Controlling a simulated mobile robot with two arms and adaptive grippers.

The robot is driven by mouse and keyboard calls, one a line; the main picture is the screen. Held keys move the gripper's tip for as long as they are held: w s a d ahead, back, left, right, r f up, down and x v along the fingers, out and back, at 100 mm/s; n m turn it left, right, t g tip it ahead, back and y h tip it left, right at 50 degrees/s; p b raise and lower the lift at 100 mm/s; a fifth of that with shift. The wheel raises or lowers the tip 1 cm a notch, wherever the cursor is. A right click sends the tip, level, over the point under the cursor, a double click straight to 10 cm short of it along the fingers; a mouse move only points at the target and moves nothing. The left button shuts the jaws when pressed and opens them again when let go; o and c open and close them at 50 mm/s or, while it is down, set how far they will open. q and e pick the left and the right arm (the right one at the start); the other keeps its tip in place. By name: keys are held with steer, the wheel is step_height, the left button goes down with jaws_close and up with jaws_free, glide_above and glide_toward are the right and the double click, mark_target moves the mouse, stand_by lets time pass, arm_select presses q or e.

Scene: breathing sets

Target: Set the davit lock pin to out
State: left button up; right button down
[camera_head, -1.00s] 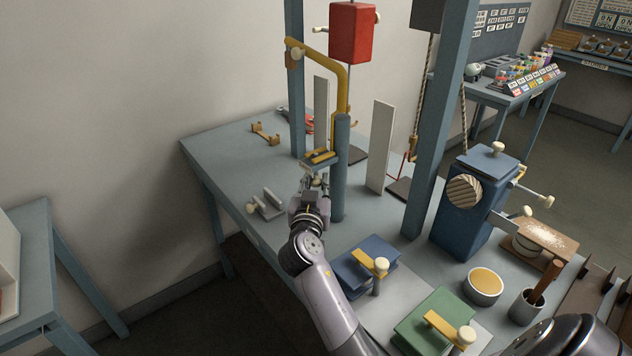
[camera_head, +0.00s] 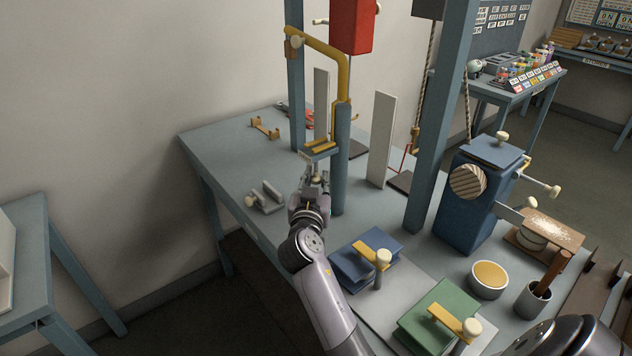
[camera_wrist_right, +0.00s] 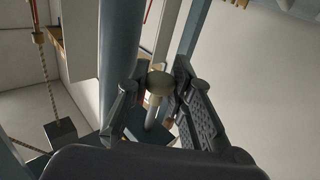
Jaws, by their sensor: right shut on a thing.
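The davit has a yellow bent arm (camera_head: 343,75) on a blue-grey post (camera_head: 341,160). A small bracket with a yellow top (camera_head: 319,150) sits on the near left side of the post. My right gripper (camera_head: 317,178) is just below this bracket, beside the post. How far the pin sits in or out is hidden. My left gripper is not in view.
A red block (camera_head: 351,25) hangs behind the davit. Upright white boards (camera_head: 381,140) and a blue-grey column (camera_head: 437,130) stand nearby. A metal clamp (camera_head: 265,198) lies left of my gripper. Blue (camera_head: 365,262) and green (camera_head: 438,318) blocks are at the front. The table's left side is mostly clear.

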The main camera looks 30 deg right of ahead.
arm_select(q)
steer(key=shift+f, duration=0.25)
arm_select(e)
steer(key=shift+f, duration=0.15)
steer(key=c, duration=1.4)
jaws_free()
steer(key=shift+o, duration=0.2)
